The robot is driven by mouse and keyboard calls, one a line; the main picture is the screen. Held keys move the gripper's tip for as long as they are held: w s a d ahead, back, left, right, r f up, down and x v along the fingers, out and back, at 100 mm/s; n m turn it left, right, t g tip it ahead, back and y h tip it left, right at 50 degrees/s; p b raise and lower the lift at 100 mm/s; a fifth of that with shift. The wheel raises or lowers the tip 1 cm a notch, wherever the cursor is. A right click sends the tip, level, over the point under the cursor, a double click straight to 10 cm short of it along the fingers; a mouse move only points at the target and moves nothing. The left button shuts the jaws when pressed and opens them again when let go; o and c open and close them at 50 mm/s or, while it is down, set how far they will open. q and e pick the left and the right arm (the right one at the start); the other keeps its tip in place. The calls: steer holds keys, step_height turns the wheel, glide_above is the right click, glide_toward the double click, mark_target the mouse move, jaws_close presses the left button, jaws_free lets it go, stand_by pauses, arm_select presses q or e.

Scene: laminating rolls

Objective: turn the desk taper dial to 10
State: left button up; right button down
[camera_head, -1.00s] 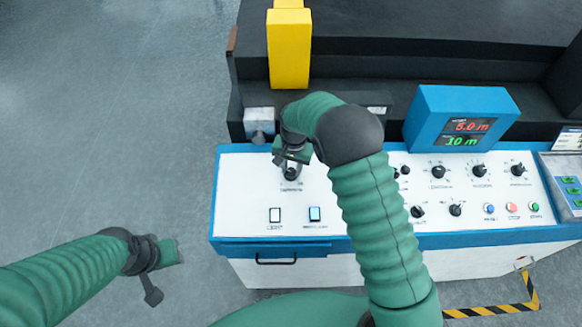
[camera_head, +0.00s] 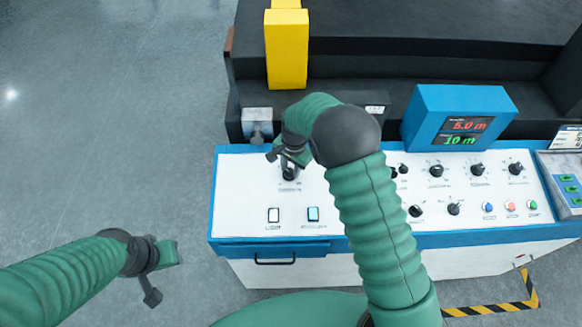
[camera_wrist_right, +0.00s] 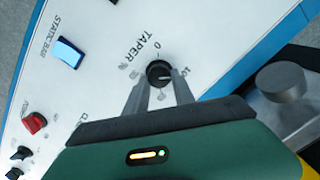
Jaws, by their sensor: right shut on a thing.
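The taper dial (camera_head: 289,174) is a round black knob on the white desk panel. In the right wrist view the dial (camera_wrist_right: 158,71) sits between the two grey fingers, beside the printed word TAPER. The printed 0 is above it, and a mark that looks like 10 is to its right. A pale line on the knob points roughly right, towards that mark; its exact reading is too small to tell. My right gripper (camera_wrist_right: 160,86) is shut on the dial, and also shows from above (camera_head: 291,162). My left gripper (camera_head: 160,272) hangs away from the desk, over the floor.
Several other black knobs and a blue display box (camera_head: 460,117) stand to the right. A yellow post (camera_head: 287,50) rises behind. The floor at left is clear.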

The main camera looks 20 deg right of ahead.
mark_target(293, 180)
steer(key=c, duration=1.3)
jaws_free()
steer(key=shift+s+a+f, duration=0.2)
steer(key=shift+s, duration=0.05)
steer(key=shift+o, duration=1.2)
steer(key=shift+r, duration=0.2)
steer(key=shift+w, duration=0.1)
step_height(293, 180, up, 17)
steer(key=s+b, duration=0.1)
steer(key=b, duration=0.1)
steer(key=shift+s+d+f, duration=0.15)
steer(key=shift+s+f, duration=0.05)
steer(key=shift+s, duration=0.1)
steer(key=shift+d, duration=0.1)
